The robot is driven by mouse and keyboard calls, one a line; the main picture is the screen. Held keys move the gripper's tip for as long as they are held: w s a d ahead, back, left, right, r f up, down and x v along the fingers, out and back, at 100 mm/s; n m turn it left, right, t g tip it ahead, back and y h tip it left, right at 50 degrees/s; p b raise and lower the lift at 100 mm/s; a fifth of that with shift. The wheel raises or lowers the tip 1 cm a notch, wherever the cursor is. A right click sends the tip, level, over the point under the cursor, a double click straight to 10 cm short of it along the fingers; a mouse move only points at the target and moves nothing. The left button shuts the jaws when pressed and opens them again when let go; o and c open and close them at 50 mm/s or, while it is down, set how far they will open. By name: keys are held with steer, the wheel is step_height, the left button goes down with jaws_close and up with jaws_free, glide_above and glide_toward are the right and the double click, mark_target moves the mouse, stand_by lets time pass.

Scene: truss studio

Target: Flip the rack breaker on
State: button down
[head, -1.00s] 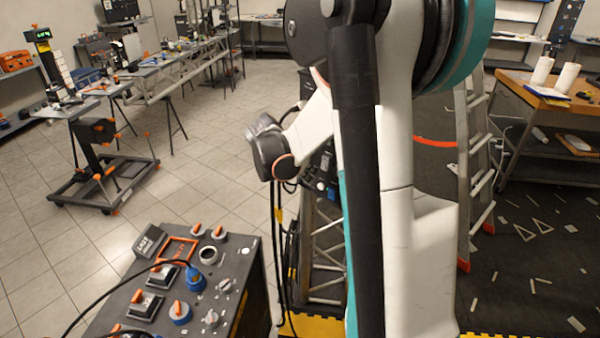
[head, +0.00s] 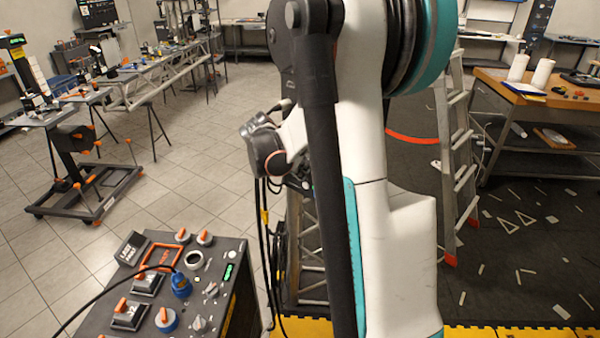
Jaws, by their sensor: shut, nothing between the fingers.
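A dark control box (head: 213,322) stands at the lower left, its top carrying several switches and knobs. An orange frame (head: 177,246) on it surrounds a dark area with small orange marks. Orange-handled switches (head: 147,283) sit just in front of it. I cannot tell which is the rack breaker or read its position. A green readout (head: 228,272) is lit near the box's right edge. My white and teal arm fills the middle, and its dark wrist joint hangs above and right of the box, apart from it. My gripper's fingers are hidden or outside the view.
A black cable crosses the box to a blue plug (head: 181,285). A ladder (head: 455,160) and a workbench (head: 545,95) stand right. A wheeled stand (head: 85,185) and long tables are at the left. Tiled floor (head: 190,185) between is clear.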

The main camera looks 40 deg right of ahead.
steer(key=shift+r, duration=0.2)
steer(key=a+r+p, duration=0.2)
steer(key=a+r, duration=0.4)
steer(key=a, duration=0.6)
steer(key=shift+s+r, duration=0.4)
steer(key=shift+s, duration=0.05)
steer(key=shift+a, duration=0.15)
